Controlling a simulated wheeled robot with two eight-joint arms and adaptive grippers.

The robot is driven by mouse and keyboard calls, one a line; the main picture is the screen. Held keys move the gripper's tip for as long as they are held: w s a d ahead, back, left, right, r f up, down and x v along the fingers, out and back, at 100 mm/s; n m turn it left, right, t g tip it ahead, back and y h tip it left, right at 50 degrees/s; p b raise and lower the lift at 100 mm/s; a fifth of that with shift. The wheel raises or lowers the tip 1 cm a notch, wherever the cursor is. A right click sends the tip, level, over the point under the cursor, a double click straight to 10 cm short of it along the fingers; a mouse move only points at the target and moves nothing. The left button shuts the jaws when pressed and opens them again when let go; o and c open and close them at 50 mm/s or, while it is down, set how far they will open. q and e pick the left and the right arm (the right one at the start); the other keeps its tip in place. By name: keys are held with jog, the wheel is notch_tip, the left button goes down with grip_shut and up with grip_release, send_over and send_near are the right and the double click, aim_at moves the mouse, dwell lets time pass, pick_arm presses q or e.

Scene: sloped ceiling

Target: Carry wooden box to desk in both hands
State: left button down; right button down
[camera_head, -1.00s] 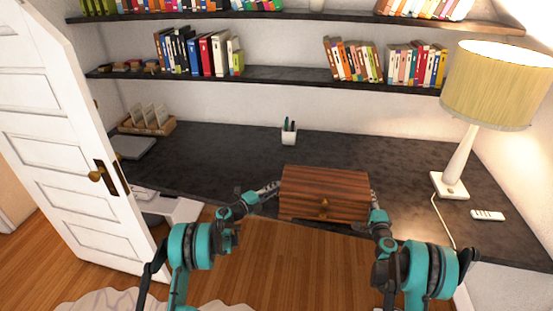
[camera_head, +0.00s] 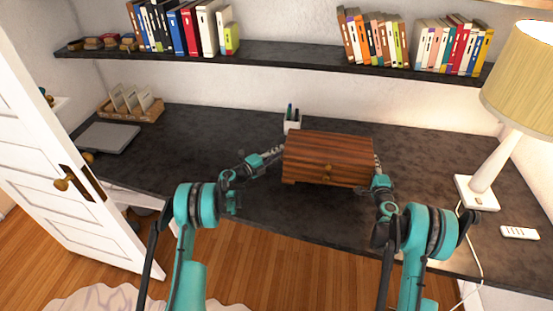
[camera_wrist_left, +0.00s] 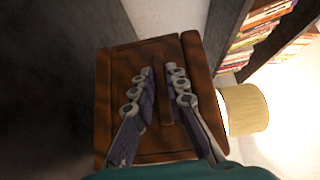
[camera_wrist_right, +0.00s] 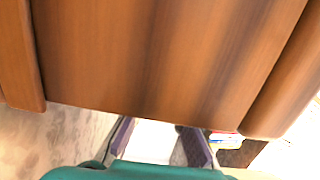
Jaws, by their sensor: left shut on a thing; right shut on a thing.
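The wooden box (camera_head: 328,145), dark striped wood with a small knob on its front, is over the desk (camera_head: 420,150) in the head view. I cannot tell whether its underside touches the desktop. My left gripper (camera_head: 279,150) is shut on its left end; the left wrist view shows the fingers (camera_wrist_left: 162,72) either side of a strip on the box's end face (camera_wrist_left: 120,75). My right gripper (camera_head: 377,165) is shut at its right end. In the right wrist view the box (camera_wrist_right: 170,50) fills the upper part and hides the fingertips.
A pen cup (camera_head: 292,121) stands close behind the box. A lamp (camera_head: 485,180) and a remote (camera_head: 519,232) are at the right. A laptop (camera_head: 108,137) and a wooden organizer (camera_head: 131,106) are at the left. A book shelf (camera_head: 270,56) runs above. A white door (camera_head: 60,150) stands left.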

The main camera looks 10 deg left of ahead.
pick_arm(q)
jog(key=shift+s+r, duration=0.15)
jog(key=shift+r, duration=0.15)
pick_arm(e)
jog(key=shift+s+d+r, duration=0.1)
jog(key=shift+s+r, duration=0.1)
jog(key=shift+r, duration=0.05)
pick_arm(q)
jog(key=shift+f, duration=0.2)
pick_arm(e)
jog(key=shift+w+f, duration=0.1)
jog(key=shift+f, duration=0.05)
